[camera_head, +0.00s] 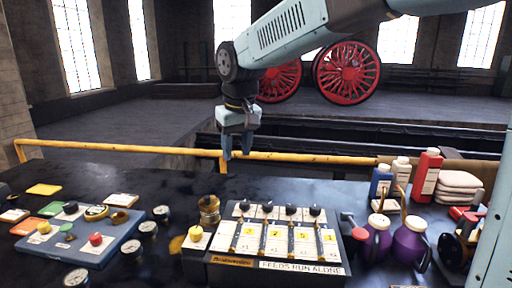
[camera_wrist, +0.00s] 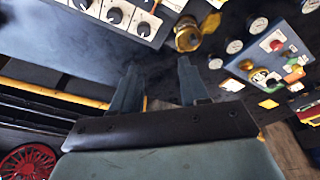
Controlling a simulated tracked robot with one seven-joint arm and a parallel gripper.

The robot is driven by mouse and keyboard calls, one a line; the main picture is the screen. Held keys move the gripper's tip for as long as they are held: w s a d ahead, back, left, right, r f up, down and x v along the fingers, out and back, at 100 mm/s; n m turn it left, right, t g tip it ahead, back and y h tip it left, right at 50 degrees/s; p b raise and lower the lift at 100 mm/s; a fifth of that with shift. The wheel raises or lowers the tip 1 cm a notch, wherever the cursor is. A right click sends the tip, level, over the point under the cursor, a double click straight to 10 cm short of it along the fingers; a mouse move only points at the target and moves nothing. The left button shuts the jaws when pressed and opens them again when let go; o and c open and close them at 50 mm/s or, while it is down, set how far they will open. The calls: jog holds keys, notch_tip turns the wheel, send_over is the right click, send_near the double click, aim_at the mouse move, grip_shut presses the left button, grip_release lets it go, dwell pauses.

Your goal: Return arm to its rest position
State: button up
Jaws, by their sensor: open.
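My gripper (camera_head: 237,150) hangs at the end of my raised arm, above the far edge of the dark workbench (camera_head: 170,180). Its two fingers point down, apart, with nothing between them. In the wrist view my gripper (camera_wrist: 160,85) shows its two fingers spread over the dark bench surface. A lever panel (camera_head: 280,235) with several numbered levers stands on the bench in front of the gripper. A brass fitting (camera_head: 209,209) stands next to the panel, below and left of the gripper; it also shows in the wrist view (camera_wrist: 187,36).
A yellow rail (camera_head: 120,148) runs behind the bench. A blue button box (camera_head: 85,240) and several gauges (camera_head: 148,228) lie at left. Purple jugs (camera_head: 410,243), a red bottle (camera_head: 427,175) and folded cloths (camera_head: 459,185) crowd the right. Red wheels (camera_head: 346,72) stand far behind.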

jog(key=s+d+r+m+t, duration=0.1)
jog(key=s+d+m, duration=0.15)
jog(key=d, duration=0.75)
jog(key=s+d+r+m+t, duration=0.1)
jog(key=s+d, duration=0.3)
jog(key=d, duration=0.6)
jog(key=s+d+f+m+t+h, duration=0.1)
jog(key=s+d+f+m, duration=0.2)
jog(key=s+d, duration=0.7)
jog(key=shift+s+d+f, duration=0.4)
jog(key=shift+d+f, duration=0.5)
jog(key=shift+f, duration=0.05)
jog(key=shift+m, duration=0.25)
jog(key=shift+c, duration=0.4)
